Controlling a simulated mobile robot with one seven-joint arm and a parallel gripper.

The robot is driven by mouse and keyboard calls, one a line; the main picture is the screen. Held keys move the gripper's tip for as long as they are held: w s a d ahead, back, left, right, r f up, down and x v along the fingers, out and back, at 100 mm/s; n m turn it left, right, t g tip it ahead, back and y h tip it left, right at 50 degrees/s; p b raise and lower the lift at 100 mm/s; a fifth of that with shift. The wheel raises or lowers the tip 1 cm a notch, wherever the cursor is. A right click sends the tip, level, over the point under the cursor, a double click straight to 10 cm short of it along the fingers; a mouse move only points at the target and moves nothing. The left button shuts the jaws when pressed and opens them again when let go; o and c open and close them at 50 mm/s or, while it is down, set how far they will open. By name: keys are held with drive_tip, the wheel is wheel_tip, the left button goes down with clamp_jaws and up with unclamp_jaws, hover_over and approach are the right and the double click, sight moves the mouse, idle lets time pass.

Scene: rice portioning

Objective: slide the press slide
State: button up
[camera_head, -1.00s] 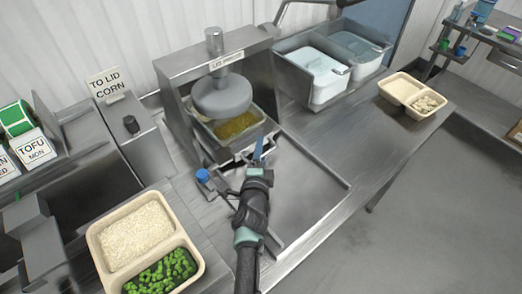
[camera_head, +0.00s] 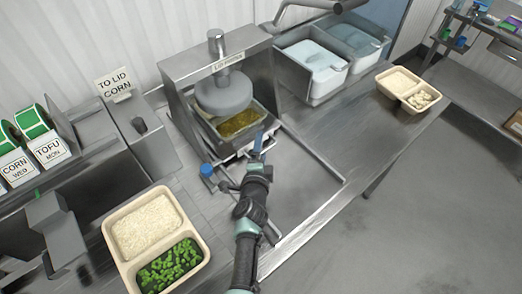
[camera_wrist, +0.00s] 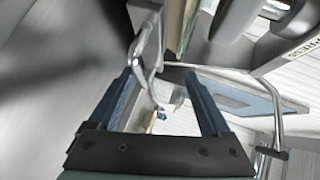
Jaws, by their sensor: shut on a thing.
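The lid press (camera_head: 224,92) is a grey metal frame with a round press head at the back of the bench. A tray with yellowish-brown food (camera_head: 238,122) sits on the press slide (camera_head: 217,147), under and in front of the head. My gripper (camera_head: 258,143) is at the front right of the slide, its blue fingers closed on the slide's handle. The wrist view shows a thin metal handle bar (camera_wrist: 151,45) by the fingers of my gripper (camera_wrist: 165,85). The exact contact is partly hidden.
A beige two-part tray of rice and green vegetables (camera_head: 157,236) stands front left. Another two-part tray (camera_head: 408,88) stands right. A blue knob (camera_head: 206,170) is left of my gripper.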

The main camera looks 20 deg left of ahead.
drive_tip(key=shift+s+a+r+p, duration=0.15)
drive_tip(key=shift+r+p, duration=0.05)
drive_tip(key=shift+r, duration=0.4)
drive_tip(key=shift+s+a+r+p, duration=0.1)
drive_tip(key=shift+s+r+p, duration=0.1)
drive_tip(key=shift+r, duration=0.4)
drive_tip(key=shift+f+p+v, duration=0.15)
drive_tip(key=shift+p+v, duration=0.3)
drive_tip(key=shift+v, duration=0.4)
drive_tip(key=shift+f+p+v, duration=0.2)
drive_tip(key=shift+p+v, duration=0.25)
drive_tip(key=shift+v, duration=0.45)
drive_tip(key=shift+s+d+f+p, duration=0.1)
drive_tip(key=shift+s+p, duration=0.15)
drive_tip(key=shift+s, duration=0.15)
drive_tip(key=shift+s+d+f+p, duration=0.15)
drive_tip(key=shift+s+p, duration=0.1)
drive_tip(key=shift+s, duration=0.15)
drive_tip(key=f+p+v, duration=0.1)
drive_tip(key=p+v, duration=0.3)
drive_tip(key=v, duration=0.5)
drive_tip(key=shift+s, duration=0.15)
drive_tip(key=shift+f, duration=0.1)
